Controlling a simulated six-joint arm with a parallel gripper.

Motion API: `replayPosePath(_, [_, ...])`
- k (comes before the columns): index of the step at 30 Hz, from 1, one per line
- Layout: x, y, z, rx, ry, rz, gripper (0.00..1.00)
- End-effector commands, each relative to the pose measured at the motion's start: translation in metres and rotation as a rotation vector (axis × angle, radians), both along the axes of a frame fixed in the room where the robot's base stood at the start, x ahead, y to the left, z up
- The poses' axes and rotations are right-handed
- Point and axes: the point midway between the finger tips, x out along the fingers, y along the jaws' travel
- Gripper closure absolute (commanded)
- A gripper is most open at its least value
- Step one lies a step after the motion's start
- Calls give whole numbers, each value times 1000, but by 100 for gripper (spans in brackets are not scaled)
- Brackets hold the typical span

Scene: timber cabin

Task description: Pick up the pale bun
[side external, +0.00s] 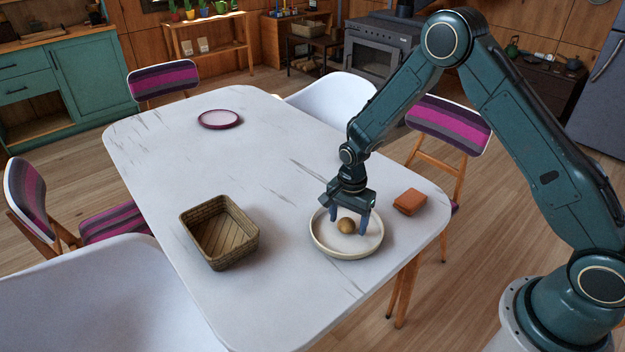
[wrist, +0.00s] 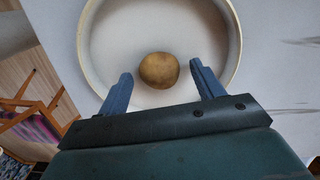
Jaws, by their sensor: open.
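The pale bun (side external: 346,225), small, round and golden brown, lies in a shallow cream dish (side external: 328,250) on the white table. In the wrist view the bun (wrist: 159,70) sits on the floor of the dish (wrist: 88,62), just ahead of my fingertips and roughly centred between them. My gripper (side external: 348,220) points down over the dish, with its blue fingers spread on either side of the bun. In the wrist view my gripper (wrist: 161,82) is open and empty, with a gap between each finger and the bun.
A woven basket (side external: 246,258) stands to the left of the dish. An orange-brown block-like item (side external: 410,201) lies to its right, near the table edge. A purple-rimmed plate (side external: 219,119) is at the far end. The table (side external: 270,170) is clear between them. Chairs surround it.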

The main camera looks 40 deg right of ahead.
Motion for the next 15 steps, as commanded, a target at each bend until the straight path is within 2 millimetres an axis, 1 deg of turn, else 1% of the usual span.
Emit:
replayPosePath(6, [0, 0, 0, 0, 0, 0, 33])
replayPosePath(7, [0, 0, 0, 0, 0, 0, 35])
replayPosePath(11, [0, 0, 0, 0, 0, 0, 61])
replayPosePath(12, [0, 0, 0, 0, 0, 0, 68])
replayPosePath(14, [0, 0, 0, 0, 0, 0, 80])
replayPosePath(15, [0, 0, 0, 0, 0, 0, 81])
